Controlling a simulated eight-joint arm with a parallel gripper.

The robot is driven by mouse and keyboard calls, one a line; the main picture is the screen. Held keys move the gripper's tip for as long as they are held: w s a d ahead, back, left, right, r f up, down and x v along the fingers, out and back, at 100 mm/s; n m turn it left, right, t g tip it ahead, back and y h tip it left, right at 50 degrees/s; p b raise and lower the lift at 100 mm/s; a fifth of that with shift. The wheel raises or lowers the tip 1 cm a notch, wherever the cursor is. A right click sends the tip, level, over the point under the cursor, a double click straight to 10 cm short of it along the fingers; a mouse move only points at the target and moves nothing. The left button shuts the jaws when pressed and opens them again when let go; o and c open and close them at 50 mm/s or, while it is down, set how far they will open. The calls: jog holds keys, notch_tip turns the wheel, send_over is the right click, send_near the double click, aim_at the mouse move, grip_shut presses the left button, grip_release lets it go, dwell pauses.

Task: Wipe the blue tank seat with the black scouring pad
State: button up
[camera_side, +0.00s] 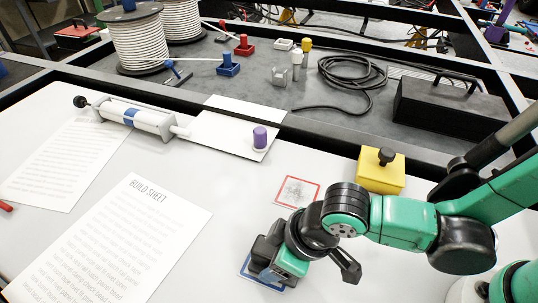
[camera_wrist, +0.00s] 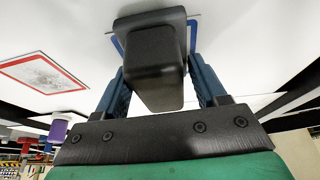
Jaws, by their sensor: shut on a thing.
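The blue tank seat is a blue-outlined square (camera_side: 246,271) on the white table at the front, mostly covered by my gripper (camera_side: 268,268). Its blue edge also shows in the wrist view (camera_wrist: 193,36). The black scouring pad (camera_wrist: 158,80) is a dark block clasped between my two blue fingers in the wrist view. My gripper points down over the blue seat. The pad's far end lies within the blue outline in the wrist view. Whether it presses on the surface is hard to tell.
A red-outlined square (camera_side: 297,190) with grey scribble lies behind my gripper. A yellow block (camera_side: 381,173) with a black knob stands right of it. A purple-capped cylinder (camera_side: 260,138) stands on a white plate. A build sheet (camera_side: 120,240) lies left; bare table lies between.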

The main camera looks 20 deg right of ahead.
aim_at(239, 249)
jog(key=shift+s+d, duration=0.5)
jog(key=shift+w+a, duration=2.25)
jog(key=shift+w, duration=0.05)
notch_tip(239, 249, up, 8)
jog(key=shift+s+d+r, duration=0.1)
jog(key=w+d+r+m+h, duration=0.1)
jog(key=w+d+r+m, duration=0.2)
jog(key=d, duration=0.6)
jog(key=w+d+r+m+h, duration=0.1)
jog(key=w+d+r+m, duration=0.1)
jog(key=d, duration=0.7)
jog(key=w+d+r+m+t+h, duration=0.1)
jog(key=w+d+r+m, duration=0.2)
jog(key=d, duration=0.6)
jog(key=shift+w+d+r+m, duration=0.15)
jog(key=shift+w+r+m, duration=0.2)
jog(key=shift+w+m, duration=0.15)
